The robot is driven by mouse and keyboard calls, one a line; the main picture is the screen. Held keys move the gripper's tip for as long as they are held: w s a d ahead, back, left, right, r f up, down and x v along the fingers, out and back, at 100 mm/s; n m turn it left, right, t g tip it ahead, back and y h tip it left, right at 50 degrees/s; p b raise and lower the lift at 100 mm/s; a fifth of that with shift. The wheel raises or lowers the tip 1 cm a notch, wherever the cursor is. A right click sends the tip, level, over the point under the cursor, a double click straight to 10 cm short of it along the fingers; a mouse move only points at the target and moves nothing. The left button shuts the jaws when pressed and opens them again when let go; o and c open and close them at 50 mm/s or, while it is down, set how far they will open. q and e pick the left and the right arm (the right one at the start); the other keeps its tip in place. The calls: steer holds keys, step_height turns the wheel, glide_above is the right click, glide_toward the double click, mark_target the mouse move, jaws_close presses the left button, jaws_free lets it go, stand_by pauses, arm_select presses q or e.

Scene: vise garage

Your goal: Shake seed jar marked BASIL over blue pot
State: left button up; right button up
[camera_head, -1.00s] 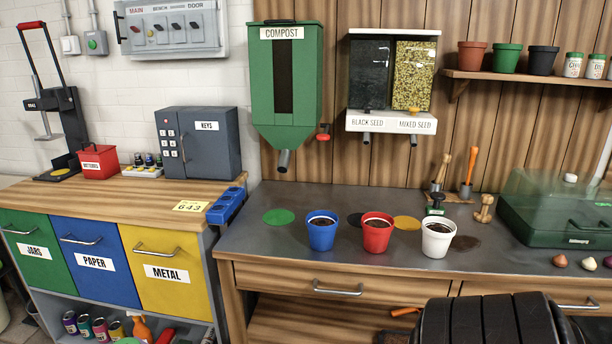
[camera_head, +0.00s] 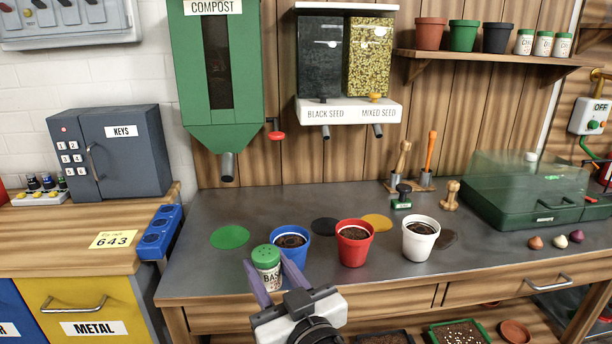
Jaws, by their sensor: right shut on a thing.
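The seed jar (camera_head: 267,270), white with a green lid and a label reading "BAS...", is upright between the fingers of my right gripper (camera_head: 270,282). The gripper is shut on it, and a finger covers the end of its label. The blue pot (camera_head: 290,246) holds dark soil and stands on the grey bench. The jar is in front of and just left of the blue pot in the picture; I cannot tell its exact height. My left gripper is not in view.
A red pot (camera_head: 354,246) and a white pot (camera_head: 420,240) stand right of the blue pot. The compost dispenser (camera_head: 214,80) and seed dispenser (camera_head: 350,112) hang behind. A green disc (camera_head: 229,237) marks clear bench at left.

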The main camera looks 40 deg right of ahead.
steer(key=w+d+r+m+g+h+b, duration=0.2)
steer(key=w+d+r+m+g+h, duration=0.15)
steer(key=w+d+r+h, duration=0.6)
arm_select(q)
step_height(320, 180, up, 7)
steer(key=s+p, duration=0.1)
steer(key=p, duration=0.9)
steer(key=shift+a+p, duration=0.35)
steer(key=shift+p, duration=0.05)
arm_select(e)
steer(key=d+f+n+y, duration=0.1)
steer(key=n, duration=0.5)
steer(key=s+d+f+n+t+y, duration=0.1)
steer(key=n, duration=0.6)
steer(key=s+d+f+n+t+y, duration=0.1)
steer(key=n, duration=0.6)
steer(key=shift+s+d+f, duration=0.25)
steer(key=shift+d+f, duration=0.1)
